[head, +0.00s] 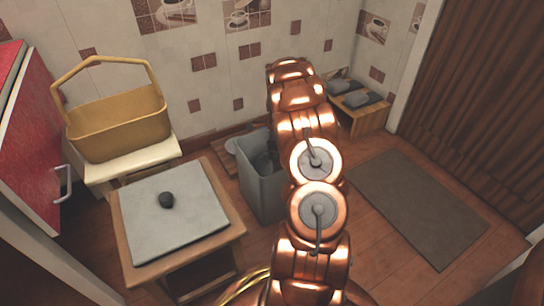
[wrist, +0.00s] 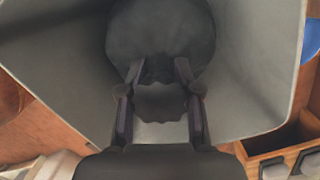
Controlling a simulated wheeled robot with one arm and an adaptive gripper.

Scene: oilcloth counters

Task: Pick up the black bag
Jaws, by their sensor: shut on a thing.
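The black bag (wrist: 160,35) shows in the wrist view as a dark rounded body with a narrower gathered neck and a ragged flared top. My gripper (wrist: 159,68) is shut on the neck, one finger on each side. The bag is within the walls of a grey bin (wrist: 255,75). In the head view the grey bin (head: 262,188) stands on the floor, partly hidden by my arm. A dark shape shows inside it, but I cannot tell there whether it is bag or gripper. Whether the bag touches the bin floor is unclear.
A yellow basket (head: 120,125) sits on a cream-topped stool (head: 105,170). A wooden shoe box (head: 368,118) stands by the back wall. A brown mat (head: 420,205) lies on open floor at right.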

